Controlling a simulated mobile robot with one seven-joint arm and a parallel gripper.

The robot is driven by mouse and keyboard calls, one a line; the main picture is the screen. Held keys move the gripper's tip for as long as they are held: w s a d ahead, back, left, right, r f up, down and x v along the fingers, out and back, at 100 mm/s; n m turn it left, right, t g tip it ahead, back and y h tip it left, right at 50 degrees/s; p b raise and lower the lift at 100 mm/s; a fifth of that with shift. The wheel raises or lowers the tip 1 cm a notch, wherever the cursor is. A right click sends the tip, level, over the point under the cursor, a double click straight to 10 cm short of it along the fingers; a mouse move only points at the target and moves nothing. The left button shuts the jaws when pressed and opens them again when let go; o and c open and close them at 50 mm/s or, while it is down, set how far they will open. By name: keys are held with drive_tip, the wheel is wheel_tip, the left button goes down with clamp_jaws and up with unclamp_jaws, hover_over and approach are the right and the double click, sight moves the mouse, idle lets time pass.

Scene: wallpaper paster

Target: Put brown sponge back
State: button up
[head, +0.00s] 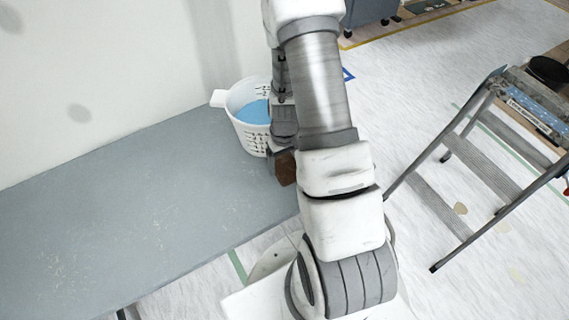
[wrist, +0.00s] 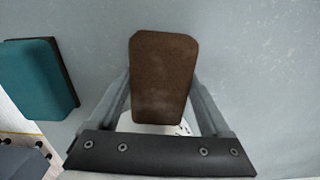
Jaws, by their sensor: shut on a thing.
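The brown sponge (wrist: 163,72) is a dark brown block with cut corners. In the wrist view it sits between the two grey fingers of my gripper (wrist: 163,88), which is shut on its sides. In the head view the sponge (head: 286,168) shows partly below my gripper (head: 281,151), over the grey table's right part, close to the basket. My arm hides part of it. I cannot tell whether the sponge touches the table.
A white basket (head: 232,98) with something blue inside stands at the back of the grey table (head: 130,190), against the wall. A teal block (wrist: 36,78) shows left in the wrist view. A stepladder (head: 445,190) stands right. The table's left part is clear.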

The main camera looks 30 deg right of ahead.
drive_tip(key=shift+f, duration=0.15)
drive_tip(key=shift+f+b, duration=0.25)
drive_tip(key=shift+b, duration=0.05)
drive_tip(key=o, duration=1.2)
drive_tip(key=shift+r, duration=0.1)
drive_tip(key=shift+r+p, duration=0.1)
drive_tip(key=shift+p, duration=0.35)
wheel_tip(320, 180, up, 17)
drive_tip(key=p, duration=0.1)
wheel_tip(320, 180, up, 13)
drive_tip(key=t, duration=0.3)
hover_over(283, 162)
drive_tip(key=s+a, duration=0.3)
drive_tip(key=a, duration=0.2)
drive_tip(key=s+a+r+t, duration=0.1)
drive_tip(key=s+r, duration=0.2)
drive_tip(key=s+a+r, duration=0.2)
drive_tip(key=s+r, duration=0.1)
drive_tip(key=s+a+r+t, duration=0.1)
drive_tip(key=s+a+r, duration=0.1)
drive_tip(key=s+r, duration=0.1)
drive_tip(key=shift+s+a+t, duration=0.1)
drive_tip(key=shift+s+t, duration=0.1)
drive_tip(key=shift+t, duration=0.1)
